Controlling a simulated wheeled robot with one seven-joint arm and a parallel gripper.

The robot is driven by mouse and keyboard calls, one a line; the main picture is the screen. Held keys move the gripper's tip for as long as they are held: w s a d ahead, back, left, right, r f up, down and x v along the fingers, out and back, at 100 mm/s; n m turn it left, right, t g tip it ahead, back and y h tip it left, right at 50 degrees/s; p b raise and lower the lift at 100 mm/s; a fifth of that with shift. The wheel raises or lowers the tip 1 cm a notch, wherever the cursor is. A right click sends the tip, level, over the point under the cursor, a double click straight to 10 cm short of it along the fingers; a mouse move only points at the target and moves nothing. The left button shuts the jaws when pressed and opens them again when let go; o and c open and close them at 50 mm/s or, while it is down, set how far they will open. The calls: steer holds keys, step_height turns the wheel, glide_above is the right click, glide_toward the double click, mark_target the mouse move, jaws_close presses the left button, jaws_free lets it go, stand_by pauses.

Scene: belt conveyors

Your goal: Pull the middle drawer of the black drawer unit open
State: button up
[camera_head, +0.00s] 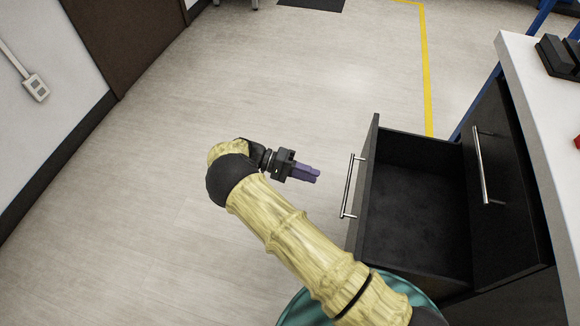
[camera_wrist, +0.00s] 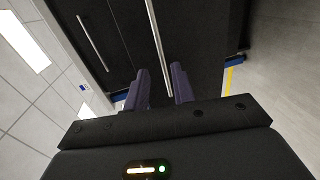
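The black drawer unit (camera_head: 515,180) stands at the right in the head view. One drawer (camera_head: 415,210) is pulled well out, and its inside looks empty. A shut drawer front with a silver handle (camera_head: 480,165) is above it. Lower drawers are hidden, so I cannot tell the open one's place in the stack. The open drawer's front bears a silver bar handle (camera_head: 347,187). My gripper (camera_head: 318,175) is left of this handle, apart from it and empty. In the wrist view the purple fingers (camera_wrist: 160,72) have a gap between them, with a handle (camera_wrist: 158,45) beyond.
A white worktop (camera_head: 545,110) above the unit carries a black object (camera_head: 558,56). A blue frame post (camera_head: 476,100) stands behind the drawer. The floor (camera_head: 250,90) left of the drawer is clear, with a yellow line (camera_head: 426,80) farther back.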

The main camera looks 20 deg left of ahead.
steer(key=shift+a+r, duration=0.15)
steer(key=shift+a, duration=0.75)
steer(key=shift+a+r, duration=0.2)
steer(key=shift+a, duration=0.75)
steer(key=shift+a+r, duration=0.15)
steer(key=shift+a, duration=0.75)
steer(key=g+y, duration=0.4)
steer(key=y, duration=0.6)
glide_toward(366, 176)
steer(key=x, duration=0.4)
steer(key=shift+f, duration=0.35)
steer(key=s+d+r+t+y, duration=0.6)
steer(key=s+d+r, duration=0.3)
steer(key=s+d, duration=0.3)
step_height(366, 176, up, 31)
steer(key=s+a+p, duration=0.1)
steer(key=s+p, duration=0.1)
steer(key=p, duration=2.9)
steer(key=shift+t, duration=0.3)
